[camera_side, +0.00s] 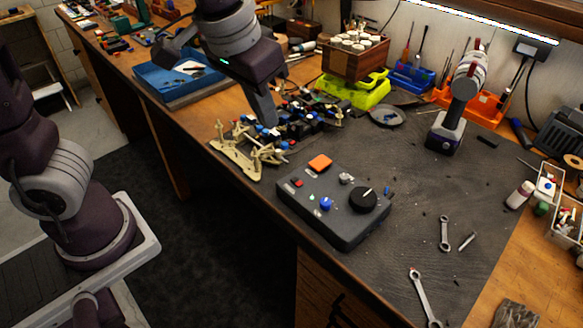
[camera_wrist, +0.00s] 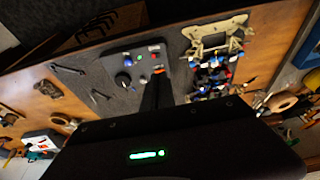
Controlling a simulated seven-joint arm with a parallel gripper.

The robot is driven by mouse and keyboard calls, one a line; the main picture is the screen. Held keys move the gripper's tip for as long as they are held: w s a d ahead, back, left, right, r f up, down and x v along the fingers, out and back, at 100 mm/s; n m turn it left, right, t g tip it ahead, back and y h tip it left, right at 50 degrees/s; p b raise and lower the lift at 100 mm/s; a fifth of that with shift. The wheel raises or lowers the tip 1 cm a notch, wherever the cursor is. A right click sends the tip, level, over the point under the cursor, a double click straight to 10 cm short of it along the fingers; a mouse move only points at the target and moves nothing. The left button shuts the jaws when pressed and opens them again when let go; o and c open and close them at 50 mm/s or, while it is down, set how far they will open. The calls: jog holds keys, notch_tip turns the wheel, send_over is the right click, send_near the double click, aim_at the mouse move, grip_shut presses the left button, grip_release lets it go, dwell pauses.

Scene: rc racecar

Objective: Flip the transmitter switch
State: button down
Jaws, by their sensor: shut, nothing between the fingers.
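The transmitter (camera_side: 345,228) is a dark flat box on the grey mat near the table's front edge. Its top carries an orange block (camera_side: 320,162), a black dial (camera_side: 363,200), a blue knob (camera_side: 326,203), a grey metal piece (camera_side: 345,178) and small red (camera_side: 298,183) and green parts. I cannot tell for certain which is the switch. The transmitter also shows in the wrist view (camera_wrist: 114,62), partly behind my fingers. My gripper (camera_side: 270,122) is shut and empty, pointing down over the car parts, behind and left of the transmitter and apart from it.
A partly built car (camera_side: 295,130) with a tan frame (camera_side: 235,158) lies beside the transmitter, below my gripper. Wrenches (camera_side: 445,233) lie to the right. A blue tray (camera_side: 175,80) is at the left. The mat right of the transmitter is mostly clear.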

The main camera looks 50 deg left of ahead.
aim_at(297, 179)
jog(key=shift+y, duration=0.3)
jog(key=x, duration=0.5)
jog(key=d+x, duration=0.1)
jog(key=x, duration=0.4)
jog(key=d+x, duration=0.1)
jog(key=x, duration=0.4)
jog(key=shift+w+f, duration=0.3)
jog(key=shift+w, duration=0.15)
jog(key=shift+a+f, duration=0.1)
jog(key=shift+f, duration=0.25)
